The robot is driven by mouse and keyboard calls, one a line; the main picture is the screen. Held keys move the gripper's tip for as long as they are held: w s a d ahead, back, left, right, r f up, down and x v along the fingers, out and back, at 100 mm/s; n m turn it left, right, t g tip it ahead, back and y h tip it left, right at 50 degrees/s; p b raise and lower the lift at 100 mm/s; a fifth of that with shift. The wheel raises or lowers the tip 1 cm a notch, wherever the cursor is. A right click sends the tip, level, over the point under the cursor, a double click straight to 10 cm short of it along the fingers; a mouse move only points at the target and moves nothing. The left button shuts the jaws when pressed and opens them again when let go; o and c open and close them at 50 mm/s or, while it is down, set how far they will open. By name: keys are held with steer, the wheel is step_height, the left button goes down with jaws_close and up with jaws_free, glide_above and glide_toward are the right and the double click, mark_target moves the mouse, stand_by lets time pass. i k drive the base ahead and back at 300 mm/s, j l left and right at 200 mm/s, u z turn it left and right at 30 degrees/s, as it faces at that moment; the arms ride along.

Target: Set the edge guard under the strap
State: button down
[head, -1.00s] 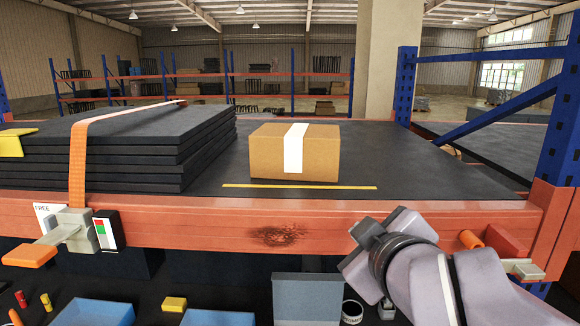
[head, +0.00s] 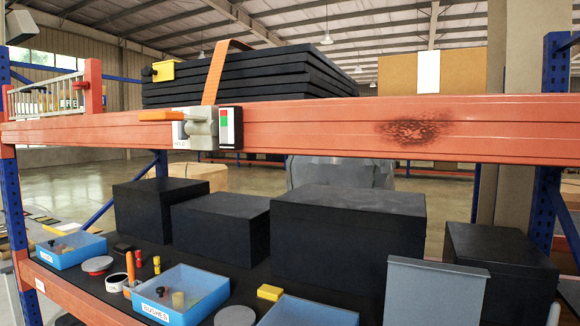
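The orange strap (head: 216,72) runs over the front edge of a stack of dark panels (head: 270,72) and down to a grey ratchet buckle (head: 200,128) on the orange beam. The buckle's orange handle (head: 156,115) points left. A yellow piece with a dark knob (head: 163,70), which looks like the edge guard, is at the stack's left front corner. It is left of the strap and apart from it. How it rests on the stack is unclear. My gripper is not in view.
The beam (head: 330,128) crosses the view and has a dark scuffed patch (head: 412,128). A cardboard box (head: 400,72) stands at the upper right. The lower shelf holds black boxes (head: 347,235), blue bins (head: 182,293), a grey upright panel (head: 435,292) and a small yellow block (head: 270,292).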

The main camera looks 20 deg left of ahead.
mark_target(161, 71)
steer(key=u, duration=1.65)
